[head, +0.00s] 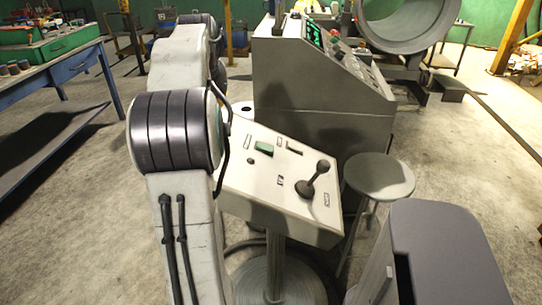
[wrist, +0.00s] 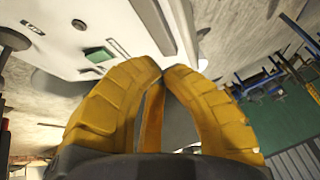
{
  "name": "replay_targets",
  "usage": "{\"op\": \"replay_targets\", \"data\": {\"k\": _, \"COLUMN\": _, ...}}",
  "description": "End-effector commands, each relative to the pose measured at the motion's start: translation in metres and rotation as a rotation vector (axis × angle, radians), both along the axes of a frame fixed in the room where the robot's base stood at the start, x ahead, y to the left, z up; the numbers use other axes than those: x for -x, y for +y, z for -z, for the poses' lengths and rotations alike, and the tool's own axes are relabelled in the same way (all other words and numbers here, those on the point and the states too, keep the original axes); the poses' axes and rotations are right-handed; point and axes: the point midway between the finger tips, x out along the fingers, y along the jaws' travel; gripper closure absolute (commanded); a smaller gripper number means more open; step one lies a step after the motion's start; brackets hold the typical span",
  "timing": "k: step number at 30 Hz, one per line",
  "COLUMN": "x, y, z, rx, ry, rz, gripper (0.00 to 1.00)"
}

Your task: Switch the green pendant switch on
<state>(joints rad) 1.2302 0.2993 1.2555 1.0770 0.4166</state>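The green switch (head: 264,149) is a small green rocker on the sloped top of a pale control box (head: 285,215) on a pedestal. The same green switch (wrist: 99,54) shows in the wrist view, up and left of my gripper. My gripper (wrist: 163,70) has two yellow fingers whose tips come together, with nothing seen between them. The tips overlap the edge of the pale box in the wrist view; I cannot tell whether they touch it. In the head view my gripper is not visible. I cannot tell the switch's position.
A black joystick (head: 315,180) and a small dark lever (head: 294,148) sit right of the switch on the box. A grey console (head: 320,90) stands behind it and a round stool (head: 379,176) to its right. A blue workbench (head: 50,75) is at left. Open floor lies between.

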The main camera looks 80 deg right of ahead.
Motion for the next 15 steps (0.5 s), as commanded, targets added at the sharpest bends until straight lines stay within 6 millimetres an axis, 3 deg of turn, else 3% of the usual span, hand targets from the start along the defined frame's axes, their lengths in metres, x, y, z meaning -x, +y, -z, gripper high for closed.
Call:
{"op": "replay_targets", "data": {"k": 1, "x": 0.018, "y": -0.017, "z": 0.011, "rx": 0.002, "ry": -0.006, "rz": 0.053, "gripper": 1.00}}
{"op": "replay_targets", "data": {"k": 6, "x": 0.069, "y": -0.057, "z": 0.027, "rx": 0.010, "ry": -0.028, "rz": 0.198, "gripper": 1.00}}
{"op": "replay_targets", "data": {"k": 15, "x": 0.140, "y": -0.095, "z": 0.048, "rx": 0.024, "ry": -0.054, "rz": 0.371, "gripper": 1.00}}
